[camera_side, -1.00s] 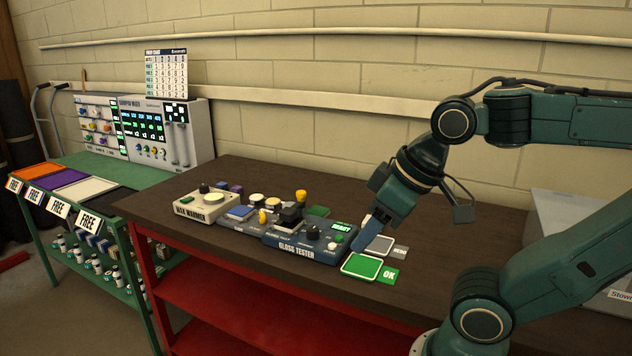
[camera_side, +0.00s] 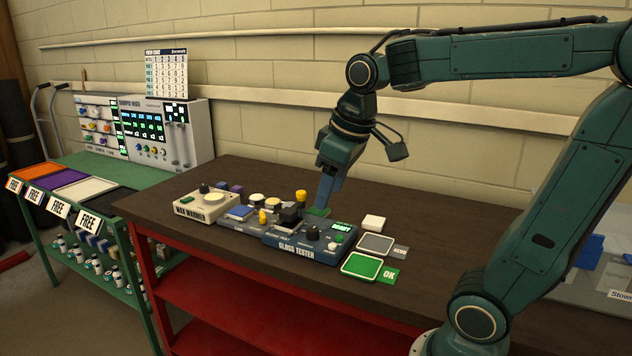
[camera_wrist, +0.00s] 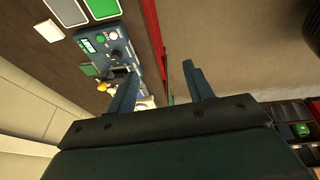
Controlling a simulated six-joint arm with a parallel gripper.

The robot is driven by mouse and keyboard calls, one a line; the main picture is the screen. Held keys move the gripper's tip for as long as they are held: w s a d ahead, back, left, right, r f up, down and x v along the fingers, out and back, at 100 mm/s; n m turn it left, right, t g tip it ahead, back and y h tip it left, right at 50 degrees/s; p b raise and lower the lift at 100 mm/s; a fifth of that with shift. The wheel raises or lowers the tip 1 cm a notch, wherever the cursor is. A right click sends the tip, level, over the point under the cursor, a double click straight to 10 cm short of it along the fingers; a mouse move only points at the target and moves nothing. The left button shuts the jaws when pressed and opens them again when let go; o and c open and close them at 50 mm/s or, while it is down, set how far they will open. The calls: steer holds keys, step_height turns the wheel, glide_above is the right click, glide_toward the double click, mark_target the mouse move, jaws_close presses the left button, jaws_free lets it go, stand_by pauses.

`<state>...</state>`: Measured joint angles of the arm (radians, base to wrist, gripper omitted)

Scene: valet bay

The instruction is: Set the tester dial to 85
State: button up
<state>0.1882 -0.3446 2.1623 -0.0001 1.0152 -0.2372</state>
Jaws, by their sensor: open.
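The gloss tester (camera_side: 291,252) is a blue box on the dark bench, with a lit green display (camera_side: 341,227) that seems to read READY. Its black dial (camera_side: 312,233) is on the top face; its setting is too small to read. The dial also shows in the wrist view (camera_wrist: 114,56), near one finger. My gripper (camera_side: 323,208) points down above and behind the tester, apart from the dial. In the wrist view my gripper (camera_wrist: 160,68) has its fingers spread with nothing between them.
A white block (camera_side: 373,222) lies behind the grey pad (camera_side: 376,244) and the green OK pad (camera_side: 361,267), right of the tester. A wax warmer (camera_side: 205,207) and small knobs and pots, including a yellow one (camera_side: 301,196), crowd the left. The bench's right part is clear.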

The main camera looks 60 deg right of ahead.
steer(key=w+d+f+g, duration=0.2)
steer(key=w+d, duration=0.6)
steer(key=d, duration=0.1)
steer(key=n+g, duration=0.1)
steer(key=g, duration=0.1)
glide_above(313, 228)
step_height(313, 228, down, 4)
steer(key=f, duration=0.1)
steer(key=shift+r+y, duration=0.25)
steer(key=shift+y, duration=0.05)
steer(key=shift+a+f, duration=0.1)
steer(key=shift+f, duration=0.05)
step_height(313, 228, down, 13)
steer(key=shift+f, duration=0.2)
steer(key=c, duration=1)
